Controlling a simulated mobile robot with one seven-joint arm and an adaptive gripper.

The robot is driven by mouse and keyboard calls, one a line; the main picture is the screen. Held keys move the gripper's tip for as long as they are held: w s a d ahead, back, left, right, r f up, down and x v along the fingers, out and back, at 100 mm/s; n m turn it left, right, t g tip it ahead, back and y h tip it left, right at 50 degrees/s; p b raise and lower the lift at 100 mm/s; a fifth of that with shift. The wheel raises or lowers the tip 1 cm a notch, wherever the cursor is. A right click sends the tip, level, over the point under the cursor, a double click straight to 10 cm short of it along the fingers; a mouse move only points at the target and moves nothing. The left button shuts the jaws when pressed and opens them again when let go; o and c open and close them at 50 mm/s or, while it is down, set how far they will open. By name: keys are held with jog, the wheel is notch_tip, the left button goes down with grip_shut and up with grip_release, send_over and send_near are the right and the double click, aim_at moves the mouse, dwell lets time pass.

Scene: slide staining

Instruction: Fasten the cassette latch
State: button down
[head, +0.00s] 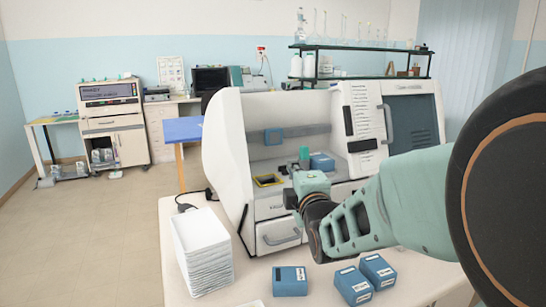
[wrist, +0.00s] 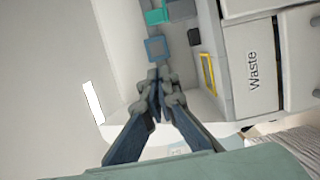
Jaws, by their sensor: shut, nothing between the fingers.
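A blue cassette-like block (head: 321,162) sits inside the open bay of the white staining machine (head: 226,150). A teal-green upright piece (head: 304,153) stands at its left. In the wrist view, a teal piece (wrist: 156,15) and a blue-grey block (wrist: 182,8) show at the top edge, beyond my fingertips. I cannot tell which part is the latch or whether it is fastened. My gripper (wrist: 157,76) is shut and empty, apart from both pieces.
A yellow-framed slot (head: 269,180) lies left of my wrist. A drawer marked Waste (wrist: 254,75) is below.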

aim_at(304, 150)
jog(key=w, duration=0.3)
jog(key=w+p, duration=0.1)
jog(key=w, duration=0.2)
jog(key=w+p, duration=0.1)
jog(key=w, duration=0.2)
jog(key=shift+w+a, duration=0.2)
jog(key=shift+a, duration=0.15)
jog(key=d, duration=0.1)
jog(key=w+d, duration=0.1)
jog(key=d+p, duration=0.1)
jog(key=shift+w, duration=0.25)
jog(key=shift+w+d, duration=0.15)
jog(key=shift+d, duration=0.25)
jog(key=shift+w+d+f+b, duration=0.15)
jog(key=shift+d+b, duration=0.25)
jog(key=shift+b, duration=0.2)
jog(key=shift+w+d+f+b, duration=0.1)
jog(key=shift+d+b, duration=0.3)
jog(key=shift+b, duration=0.15)
jog(key=shift+d+r, duration=0.15)
jog(key=shift+r, duration=0.15)
